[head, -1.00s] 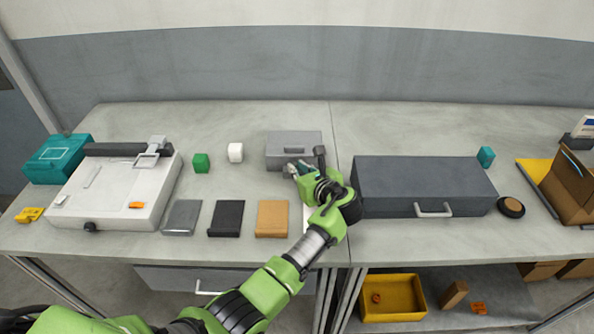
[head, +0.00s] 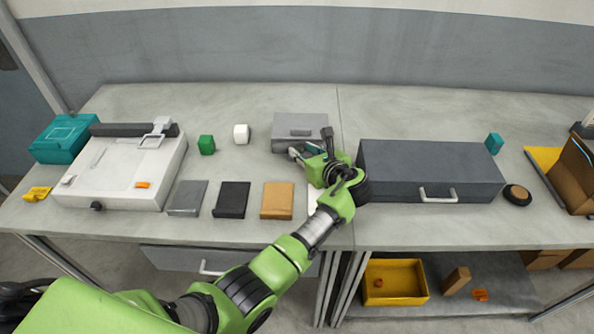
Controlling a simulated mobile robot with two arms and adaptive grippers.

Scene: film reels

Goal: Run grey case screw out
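A light grey case (head: 300,120) with a small handle-like part on its front sits at the back middle of the table. My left gripper (head: 300,152) is at the front edge of this case, low and close to it. I cannot tell whether its fingers touch the case. The fingers are small and partly covered by the wrist, so their opening does not show. No screw can be made out; the gripper hides part of the case's front. A flat grey case-like block (head: 187,198) lies farther left. My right gripper is out of view.
A dark grey drawer box (head: 430,170) stands close right of my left wrist. A black block (head: 231,199) and a tan block (head: 277,200) lie in front. A yellow bin (head: 395,283) is below.

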